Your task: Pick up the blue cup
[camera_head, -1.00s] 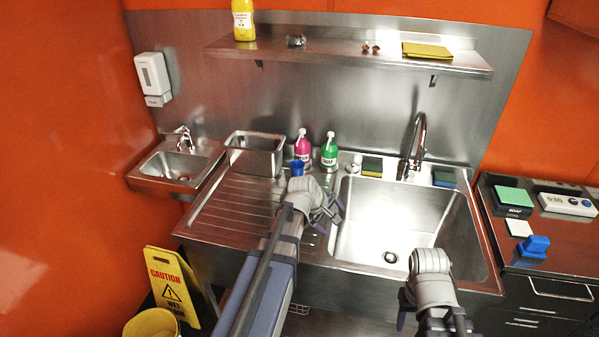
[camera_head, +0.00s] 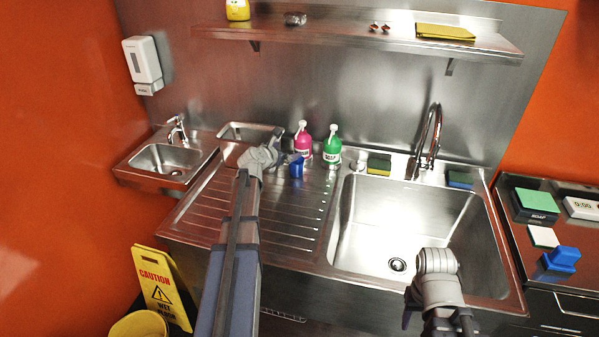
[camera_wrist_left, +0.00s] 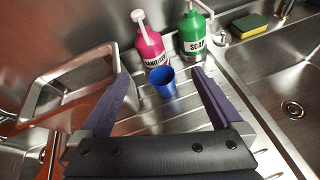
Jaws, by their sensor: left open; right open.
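The blue cup (camera_head: 297,168) stands upright on the ribbed drainboard (camera_head: 293,205), just in front of the pink bottle. In the left wrist view the cup (camera_wrist_left: 162,80) is ahead of my left gripper (camera_wrist_left: 158,80), between the lines of its two spread fingers and apart from both. In the head view my left gripper (camera_head: 283,150) is to the left of the cup, partly hidden by its own wrist. It is open and empty. My right gripper is low at the right, in front of the sink; its wrist shows, but its fingers are mostly hidden.
A pink bottle (camera_head: 303,144) and a green soap bottle (camera_head: 331,149) stand close behind the cup. A metal bin (camera_head: 236,131) is at the left. The sink basin (camera_head: 400,215) lies to the right. A shelf (camera_head: 350,38) hangs above.

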